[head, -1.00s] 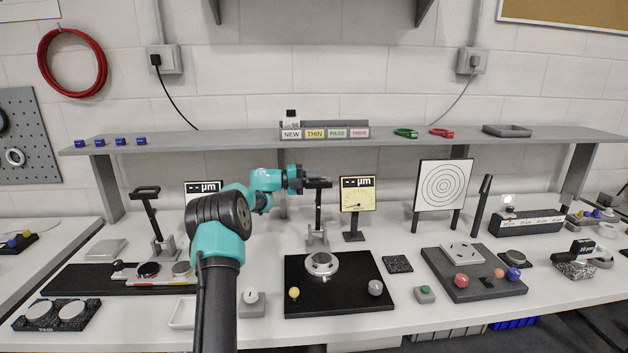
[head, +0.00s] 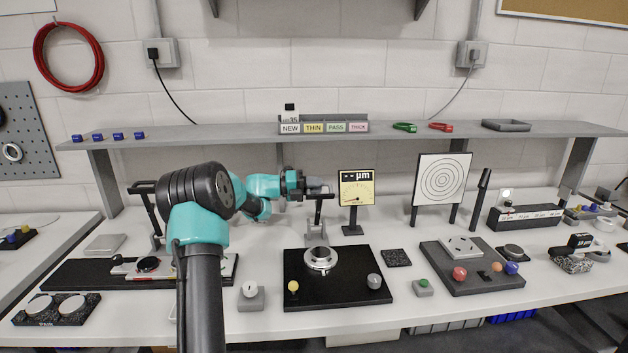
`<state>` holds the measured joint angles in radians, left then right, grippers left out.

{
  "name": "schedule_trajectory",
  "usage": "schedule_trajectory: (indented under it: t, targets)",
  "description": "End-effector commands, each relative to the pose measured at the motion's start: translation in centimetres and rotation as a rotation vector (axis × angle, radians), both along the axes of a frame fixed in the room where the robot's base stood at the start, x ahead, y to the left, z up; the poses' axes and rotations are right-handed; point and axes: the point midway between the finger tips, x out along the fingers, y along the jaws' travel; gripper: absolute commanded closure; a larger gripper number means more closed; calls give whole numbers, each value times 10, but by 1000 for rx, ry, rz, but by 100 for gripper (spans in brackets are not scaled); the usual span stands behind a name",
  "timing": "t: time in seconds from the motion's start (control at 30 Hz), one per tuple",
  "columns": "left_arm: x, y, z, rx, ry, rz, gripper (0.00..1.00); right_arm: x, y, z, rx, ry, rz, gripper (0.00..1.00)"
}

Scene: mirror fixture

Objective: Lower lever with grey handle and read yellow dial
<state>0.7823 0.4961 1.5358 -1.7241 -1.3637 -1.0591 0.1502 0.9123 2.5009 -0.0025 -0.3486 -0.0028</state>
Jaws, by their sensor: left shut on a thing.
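The yellow dial (head: 356,189) stands on a small black post at the back of the bench, with "-- µm" on its dark top strip. Just left of it is an upright lever (head: 318,212) on a grey bracket behind the black plate. The top of this lever is partly hidden by my left gripper (head: 318,188), which is shut on the lever's handle. The lever still stands upright. A second lever (head: 148,208) with a dark handle stands at the left, partly behind my left arm. My right gripper is not in view.
A black plate (head: 300,297) with a round silver piece (head: 320,258) lies in front of the lever. The grey shelf (head: 230,138) runs above the bench. A target board (head: 441,182) stands right of the dial. A white bench strip between plates is clear.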

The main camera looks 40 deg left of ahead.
Motion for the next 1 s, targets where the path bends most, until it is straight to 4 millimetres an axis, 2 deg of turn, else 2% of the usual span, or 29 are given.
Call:
schedule_trajectory:
  t: [0.03, 0.2, 0.4, 0.93, 0.97, 1.0]
  targets:
    - [-6, -6, 4, 24, -26, -3, 100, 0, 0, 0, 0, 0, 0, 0]
    - [-18, -21, -5, 94, -88, -3, 100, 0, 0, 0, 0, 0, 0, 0]
    - [-27, -31, -13, 92, -85, -4, 100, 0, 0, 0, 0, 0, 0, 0]
    - [-30, -36, -16, 91, -86, -7, 100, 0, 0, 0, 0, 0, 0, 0]
    - [-30, -36, -16, 91, -86, -7, 76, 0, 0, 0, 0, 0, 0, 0]
    - [-30, -36, -16, 91, -86, -7, 72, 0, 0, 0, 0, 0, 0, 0]
